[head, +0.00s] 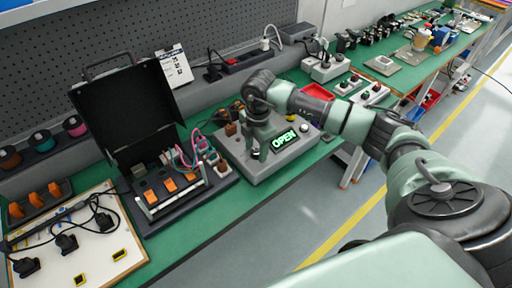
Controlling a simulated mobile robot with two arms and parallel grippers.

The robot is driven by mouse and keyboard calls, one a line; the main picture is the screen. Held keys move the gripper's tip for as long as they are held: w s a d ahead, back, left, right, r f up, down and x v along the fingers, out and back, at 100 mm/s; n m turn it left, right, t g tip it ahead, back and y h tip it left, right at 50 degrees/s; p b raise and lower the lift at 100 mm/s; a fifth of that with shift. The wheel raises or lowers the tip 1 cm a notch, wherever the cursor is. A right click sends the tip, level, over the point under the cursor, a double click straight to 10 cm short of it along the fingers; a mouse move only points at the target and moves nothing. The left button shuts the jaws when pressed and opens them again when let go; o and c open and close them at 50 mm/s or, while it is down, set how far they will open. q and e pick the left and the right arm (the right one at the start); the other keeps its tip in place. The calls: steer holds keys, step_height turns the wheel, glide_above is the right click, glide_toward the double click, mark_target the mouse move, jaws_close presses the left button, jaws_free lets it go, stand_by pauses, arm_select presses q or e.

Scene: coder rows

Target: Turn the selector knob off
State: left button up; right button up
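A grey control box (255,173) stands on the green bench, with a lit green "OPEN" sign (284,140) on its top. My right gripper (260,153) points down over the middle of this box, just left of the sign. Its fingers are small and seen from above and behind, so I cannot tell if they are open or shut. I cannot make out the selector knob; my gripper and wrist cover part of the box top. A pale round button (306,127) shows at the box's right side. My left gripper is out of view.
Left of the box is an open black case (130,110) with orange switches and coloured wires. A white board (95,258) with black plugs lies at the front left. A red tray (317,93) and smaller switch boxes (349,85) are behind. Floor is clear at the right.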

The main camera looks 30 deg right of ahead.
jaws_close()
steer(key=shift+n, duration=0.4)
steer(key=n+b, duration=0.1)
steer(key=n, duration=0.1)
steer(key=shift+n+b, duration=0.3)
steer(key=shift+b, duration=0.1)
steer(key=n+b, duration=0.2)
steer(key=n, duration=0.2)
steer(key=shift+n, duration=0.3)
steer(key=n+b, duration=0.1)
steer(key=n, duration=0.3)
steer(key=shift+w+d+y+b, duration=0.1)
steer(key=shift+y+b, duration=0.2)
steer(key=shift+b, duration=0.1)
steer(key=shift+n+b, duration=0.55)
steer(key=shift+n, duration=1.35)
steer(key=shift+r+g, duration=0.1)
steer(key=shift+g, duration=0.2)
